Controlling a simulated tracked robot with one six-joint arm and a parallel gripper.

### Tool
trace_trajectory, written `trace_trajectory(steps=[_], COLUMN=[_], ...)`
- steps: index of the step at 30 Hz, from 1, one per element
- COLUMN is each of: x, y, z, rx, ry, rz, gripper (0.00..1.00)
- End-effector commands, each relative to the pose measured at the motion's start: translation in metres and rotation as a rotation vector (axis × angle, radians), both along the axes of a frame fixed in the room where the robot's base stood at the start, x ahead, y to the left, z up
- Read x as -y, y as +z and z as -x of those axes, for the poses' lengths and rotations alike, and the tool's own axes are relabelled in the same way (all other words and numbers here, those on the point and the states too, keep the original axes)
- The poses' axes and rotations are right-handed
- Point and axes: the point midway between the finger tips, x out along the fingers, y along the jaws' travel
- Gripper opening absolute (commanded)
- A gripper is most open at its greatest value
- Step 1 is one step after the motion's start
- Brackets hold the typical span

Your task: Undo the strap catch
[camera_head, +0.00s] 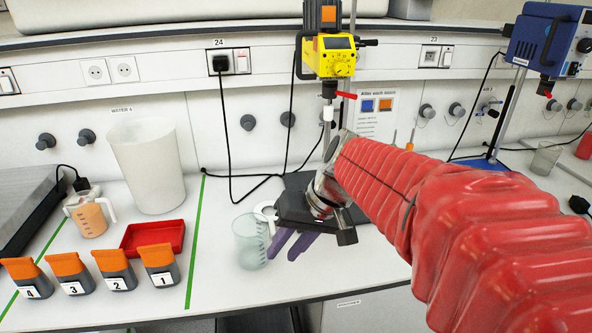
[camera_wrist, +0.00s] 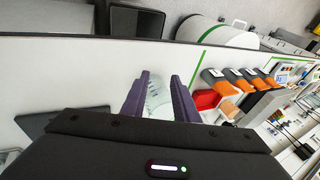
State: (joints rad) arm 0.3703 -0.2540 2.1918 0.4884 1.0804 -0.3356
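I cannot make out a strap catch in either view. My gripper (camera_head: 283,255) reaches down in front of the stirrer stand, its purple fingers pointing down and to the left. It is open; the wrist view also shows the fingers (camera_wrist: 160,80) apart. A clear graduated beaker (camera_head: 250,243) stands upright just left of the fingers. In the wrist view the beaker (camera_wrist: 158,98) shows between the fingers, apparently beyond them. A white ring-shaped part (camera_head: 264,212) shows behind the beaker, partly hidden. The yellow stirrer (camera_head: 330,62) hangs above a dark base plate (camera_head: 297,183), mostly hidden by my arm.
Several orange-lidded numbered boxes (camera_head: 160,265) line the front left, with a red tray (camera_head: 153,237), a jug (camera_head: 90,215) and a large white bucket (camera_head: 148,165) behind. A green line (camera_head: 195,240) marks the bench. A black cable (camera_head: 238,190) lies behind the beaker.

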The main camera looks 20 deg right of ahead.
Motion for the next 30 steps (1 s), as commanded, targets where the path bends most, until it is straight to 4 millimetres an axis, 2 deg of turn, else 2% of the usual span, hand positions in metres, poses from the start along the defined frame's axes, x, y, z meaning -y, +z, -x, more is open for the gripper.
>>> trace_trajectory(steps=[8, 14, 23, 30], x=[0.045, 0.088, 0.174, 0.258], y=[-0.006, -0.012, -0.026, -0.043], z=[-0.051, -0.085, -0.125, -0.141], rx=[0.011, 0.059, 0.188, 0.335], ry=[-0.079, -0.137, -0.24, -0.333], rz=[-0.194, -0.326, -0.505, -0.618], gripper=[0.27, 0.27, 0.27, 0.27])
